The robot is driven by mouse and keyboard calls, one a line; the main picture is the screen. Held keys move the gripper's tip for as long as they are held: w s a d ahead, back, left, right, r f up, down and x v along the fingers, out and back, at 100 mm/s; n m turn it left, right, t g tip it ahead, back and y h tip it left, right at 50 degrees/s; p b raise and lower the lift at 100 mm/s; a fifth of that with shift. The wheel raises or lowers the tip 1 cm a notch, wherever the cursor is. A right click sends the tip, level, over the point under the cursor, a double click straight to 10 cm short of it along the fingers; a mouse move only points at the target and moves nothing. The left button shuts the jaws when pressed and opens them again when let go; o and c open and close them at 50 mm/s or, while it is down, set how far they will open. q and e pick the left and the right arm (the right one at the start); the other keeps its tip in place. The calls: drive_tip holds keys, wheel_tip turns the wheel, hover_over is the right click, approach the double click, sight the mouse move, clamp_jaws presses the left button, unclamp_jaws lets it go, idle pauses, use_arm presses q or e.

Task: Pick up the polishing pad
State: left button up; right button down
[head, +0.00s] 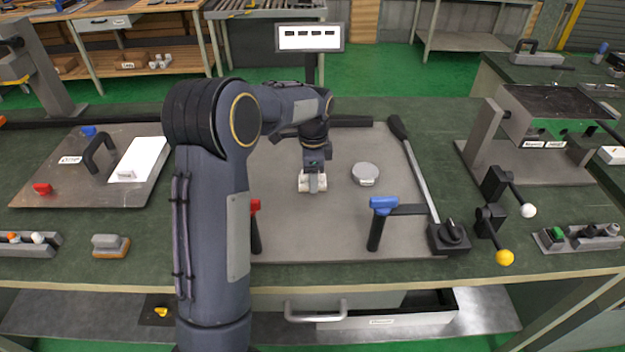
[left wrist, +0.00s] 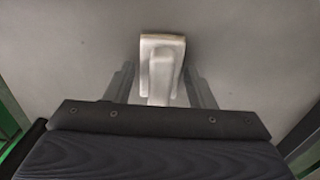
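A pale block with a raised grip and a tan edge, which looks like the polishing pad (head: 312,186), lies on the grey plate in the middle of the bench. In the left wrist view the pad (left wrist: 162,50) is straight ahead, its narrow grip pointing toward my palm. My left gripper (head: 313,172) points down at it. In the left wrist view my left gripper (left wrist: 161,88) is open, one finger on each side of the grip, with gaps visible on both sides. My right gripper is not in view.
A labelled round grey disc (head: 366,174) lies right of the pad. Blue-topped (head: 383,205) and red-topped (head: 255,207) handles stand at the plate's front. A long lever (head: 415,170) runs along its right side. A grey block with an orange base (head: 110,245) sits at the front left.

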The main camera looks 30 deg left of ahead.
use_arm(q)
drive_tip(key=c, duration=0.7)
drive_tip(key=shift+r, duration=0.55)
wheel_tip(320, 180, up, 3)
drive_tip(key=shift+d+f, duration=0.15)
drive_tip(key=shift+f, duration=0.05)
drive_tip(key=s+d+r, duration=0.6)
drive_tip(key=d, duration=0.1)
drive_tip(key=s+d+r+b, duration=0.1)
drive_tip(key=s+d+r, duration=0.1)
drive_tip(key=d+r, duration=0.1)
drive_tip(key=shift+s+d+r, duration=0.2)
drive_tip(key=shift+s+d, duration=0.15)
drive_tip(key=shift+s, duration=0.05)
